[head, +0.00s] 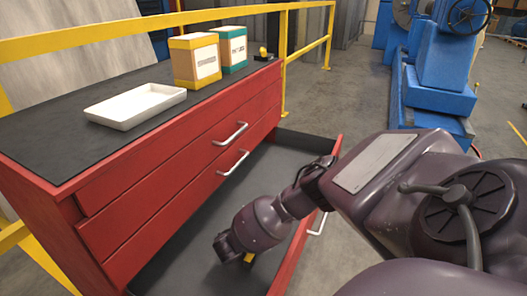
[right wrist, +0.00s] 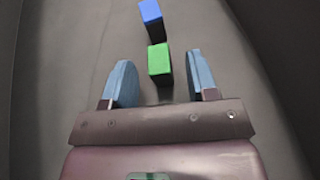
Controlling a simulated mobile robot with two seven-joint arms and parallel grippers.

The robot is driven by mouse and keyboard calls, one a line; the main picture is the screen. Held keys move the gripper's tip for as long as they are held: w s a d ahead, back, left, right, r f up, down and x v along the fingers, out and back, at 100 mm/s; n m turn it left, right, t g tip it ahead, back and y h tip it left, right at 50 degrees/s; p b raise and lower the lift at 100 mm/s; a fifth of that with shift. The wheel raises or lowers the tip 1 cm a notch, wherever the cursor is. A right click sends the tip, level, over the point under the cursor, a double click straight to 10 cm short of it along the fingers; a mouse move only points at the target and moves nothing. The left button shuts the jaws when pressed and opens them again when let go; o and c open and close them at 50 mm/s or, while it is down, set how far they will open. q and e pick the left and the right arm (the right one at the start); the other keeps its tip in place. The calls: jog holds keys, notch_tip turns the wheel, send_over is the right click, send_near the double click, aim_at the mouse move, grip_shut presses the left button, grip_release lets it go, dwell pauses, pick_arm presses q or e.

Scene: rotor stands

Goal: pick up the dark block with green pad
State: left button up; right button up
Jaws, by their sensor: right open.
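The dark block with green pad (right wrist: 159,63) lies on the grey drawer floor in the right wrist view, its green face toward the camera. It appears between the two blue-grey fingertips of my right gripper (right wrist: 160,78), with visible gaps on both sides. The gripper is open and holds nothing. In the head view my right arm reaches down into the open lower drawer (head: 283,139); the fingers and the green-pad block are hidden behind my wrist. My left gripper is not in view.
A dark block with blue pad (right wrist: 150,13) stands just beyond the green one. A small yellow patch (head: 248,258) shows beside my wrist in the drawer. The red cabinet (head: 150,190) has a white tray (head: 122,120) and two boxes (head: 195,62) on top.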

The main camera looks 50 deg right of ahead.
jog(key=b+x, duration=0.1)
jog(key=x, duration=0.3)
jog(key=shift+a+f, duration=0.1)
jog(key=shift+f, duration=0.05)
jog(key=shift+d, duration=0.35)
grip_shut()
